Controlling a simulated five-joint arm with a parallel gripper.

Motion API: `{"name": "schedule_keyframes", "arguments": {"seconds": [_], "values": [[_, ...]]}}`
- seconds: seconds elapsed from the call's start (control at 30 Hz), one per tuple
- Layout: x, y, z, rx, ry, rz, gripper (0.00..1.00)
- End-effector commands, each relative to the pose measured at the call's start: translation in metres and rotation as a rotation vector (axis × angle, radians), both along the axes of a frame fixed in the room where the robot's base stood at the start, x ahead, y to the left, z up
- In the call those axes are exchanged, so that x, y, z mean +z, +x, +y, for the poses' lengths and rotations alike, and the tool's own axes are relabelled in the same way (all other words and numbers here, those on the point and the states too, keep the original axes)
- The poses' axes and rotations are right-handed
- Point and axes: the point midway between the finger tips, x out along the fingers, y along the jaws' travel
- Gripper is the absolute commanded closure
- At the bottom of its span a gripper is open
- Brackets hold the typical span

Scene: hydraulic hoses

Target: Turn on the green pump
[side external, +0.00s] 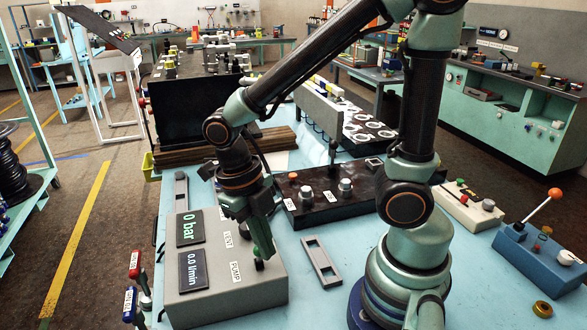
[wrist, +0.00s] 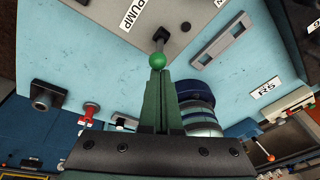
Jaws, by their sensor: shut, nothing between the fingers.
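The grey pump box (side external: 225,299) stands on the blue table, its displays reading 0 bar (side external: 189,228) and 0.0 l/min (side external: 193,270). It carries VENT and PUMP labels. In the wrist view, a short lever with a green ball knob (wrist: 157,61) sticks out of the box next to the PUMP label (wrist: 133,13). My gripper (wrist: 157,76) is shut and empty, its fingertips right at the green knob; I cannot tell whether they touch. In the side view my gripper (side external: 264,250) is low over the box by the PUMP label, and the green knob is not clearly visible.
A flat grey slotted plate (side external: 322,262) lies right of the box. A black box with knobs (side external: 322,200) stands behind it. A blue box with an orange-tipped lever (side external: 540,255) and a cream box (side external: 470,206) are at the right. Some blue table around the plate is clear.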

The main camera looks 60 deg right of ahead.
Motion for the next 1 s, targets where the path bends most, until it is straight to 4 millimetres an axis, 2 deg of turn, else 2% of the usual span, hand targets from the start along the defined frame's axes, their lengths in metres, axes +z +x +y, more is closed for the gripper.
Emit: {"name": "schedule_keyframes", "arguments": {"seconds": [0.5,1.0], "values": [[0.004,0.02,-0.02,-0.006,0.02,0.004,1.0],[0.0,0.014,-0.013,-0.002,0.014,0.005,1.0]]}}
